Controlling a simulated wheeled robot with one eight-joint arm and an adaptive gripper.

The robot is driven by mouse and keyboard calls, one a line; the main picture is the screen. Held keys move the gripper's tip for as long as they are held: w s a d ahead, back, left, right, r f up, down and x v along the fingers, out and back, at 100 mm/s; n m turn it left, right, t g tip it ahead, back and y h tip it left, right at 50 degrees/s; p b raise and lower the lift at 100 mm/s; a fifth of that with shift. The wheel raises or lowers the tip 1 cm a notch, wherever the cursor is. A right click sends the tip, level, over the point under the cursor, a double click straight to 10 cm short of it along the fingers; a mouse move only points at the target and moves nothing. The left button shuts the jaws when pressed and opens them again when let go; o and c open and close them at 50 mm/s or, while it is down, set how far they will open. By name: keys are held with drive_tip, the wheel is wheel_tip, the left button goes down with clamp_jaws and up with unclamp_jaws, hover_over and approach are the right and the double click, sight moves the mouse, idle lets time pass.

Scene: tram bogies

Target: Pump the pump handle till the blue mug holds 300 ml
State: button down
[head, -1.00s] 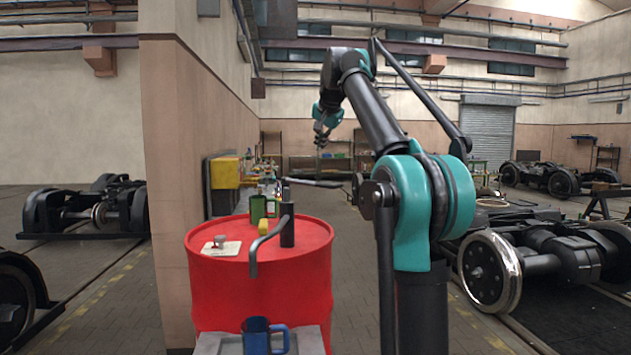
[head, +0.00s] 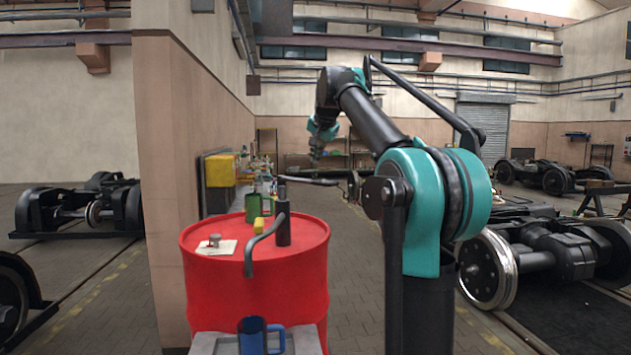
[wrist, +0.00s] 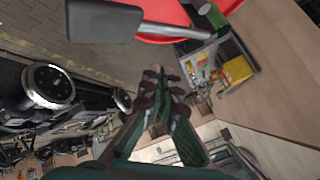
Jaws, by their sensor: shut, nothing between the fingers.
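The hand pump (head: 283,222) stands on a red drum (head: 255,285). Its grey curved spout (head: 250,258) hangs over the drum's front edge. Its dark pump handle (head: 310,181) sticks out to the right, roughly level. The blue mug (head: 251,338) stands upright below the spout; its contents are hidden. My gripper (head: 316,148) is shut and empty, above and beyond the handle, apart from it. In the wrist view my gripper (wrist: 160,88) points away from the handle's broad dark grip (wrist: 103,21), which shows at the top.
On the drum are a green mug (head: 253,208), a yellow block (head: 259,226) and a small knob on a card (head: 214,245). The blue mug's grey stand (head: 303,341) is before the drum. A wall stands left; wheeled bogies (head: 530,262) lie right. A cluttered bench is behind.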

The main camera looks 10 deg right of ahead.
sight(325, 183)
drive_tip(key=shift+f, duration=1.9)
drive_tip(key=shift+f, duration=0.4)
drive_tip(key=shift+s+d+f, duration=0.1)
drive_tip(key=shift+f, duration=2.8)
idle(2.8)
